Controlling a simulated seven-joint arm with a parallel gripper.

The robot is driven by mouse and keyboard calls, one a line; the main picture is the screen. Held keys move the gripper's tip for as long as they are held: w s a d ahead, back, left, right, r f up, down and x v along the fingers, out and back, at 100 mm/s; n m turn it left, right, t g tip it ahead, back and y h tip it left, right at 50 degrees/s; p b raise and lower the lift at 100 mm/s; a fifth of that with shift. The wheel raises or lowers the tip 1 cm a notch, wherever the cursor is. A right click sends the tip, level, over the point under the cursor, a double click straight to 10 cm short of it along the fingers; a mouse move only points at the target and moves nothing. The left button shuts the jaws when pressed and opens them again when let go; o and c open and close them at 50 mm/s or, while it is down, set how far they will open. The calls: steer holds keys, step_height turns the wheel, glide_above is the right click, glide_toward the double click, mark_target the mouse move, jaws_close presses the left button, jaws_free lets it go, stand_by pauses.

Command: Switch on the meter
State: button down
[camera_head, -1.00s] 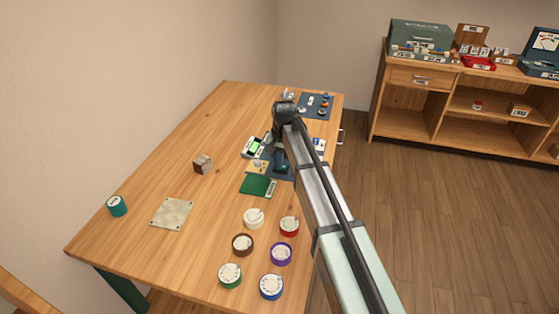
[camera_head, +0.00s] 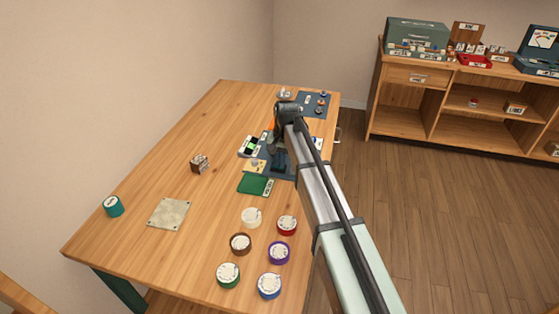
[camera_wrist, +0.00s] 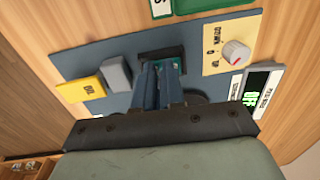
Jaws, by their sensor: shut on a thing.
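The meter is a white-framed unit (camera_wrist: 262,88) with a black display and bright green characters that seem to read OFF, at the right of the wrist view. In the head view it (camera_head: 251,146) lies just left of my arm's end. My gripper (camera_wrist: 162,70) is over the blue-grey board (camera_wrist: 215,35), left of the meter and apart from it. Its fingers are close together on a small part at a dark socket (camera_wrist: 162,54). The fingers hide most of that part. A cream plate with a round knob (camera_wrist: 236,52) sits between the socket and the meter.
A yellow block (camera_wrist: 81,90) and a grey block (camera_wrist: 117,73) sit beside my fingers. The table's left half is mostly clear.

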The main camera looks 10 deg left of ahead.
step_height(320, 180, up, 14)
steer(key=d, duration=0.1)
steer(key=shift+d, duration=0.2)
stand_by(0.3)
steer(key=shift+w+r+y, duration=0.1)
steer(key=shift+w+y, duration=0.05)
steer(key=shift+y, duration=0.45)
steer(key=f, duration=0.4)
steer(key=a+f, duration=0.1)
steer(key=f, duration=0.4)
steer(key=a+f, duration=0.1)
steer(key=f, duration=0.3)
steer(key=shift+a+f, duration=0.25)
steer(key=shift+f, duration=0.15)
